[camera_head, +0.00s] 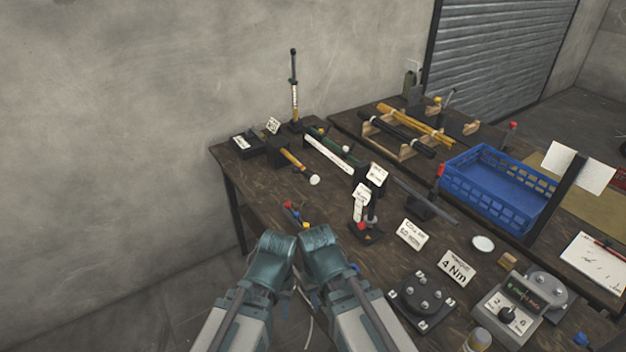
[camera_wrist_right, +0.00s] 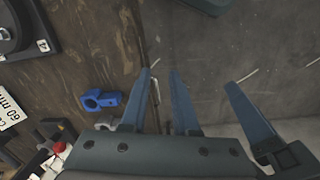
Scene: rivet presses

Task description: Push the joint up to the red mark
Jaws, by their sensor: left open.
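I cannot single out the joint with certainty. A small upright stand (camera_head: 369,236) with a white scale card (camera_head: 359,207) and a red spot low on it stands near the front edge of the table; a red ball (camera_wrist_right: 60,147) shows low left in the right wrist view. My left gripper (camera_head: 285,285) and right gripper (camera_head: 322,282) are close together in front of the table edge, their fingers mostly hidden in the head view. In the right wrist view, my right gripper (camera_wrist_right: 160,88) has its two fingers apart with nothing held between them.
A blue clamp (camera_wrist_right: 101,100) lies near the table edge. A long rail with a white strip (camera_head: 329,154), signs (camera_head: 412,234) and (camera_head: 457,267), a bolted black plate (camera_head: 422,299) and a blue crate (camera_head: 497,192) stand on the table (camera_head: 262,197). Bare floor lies in front.

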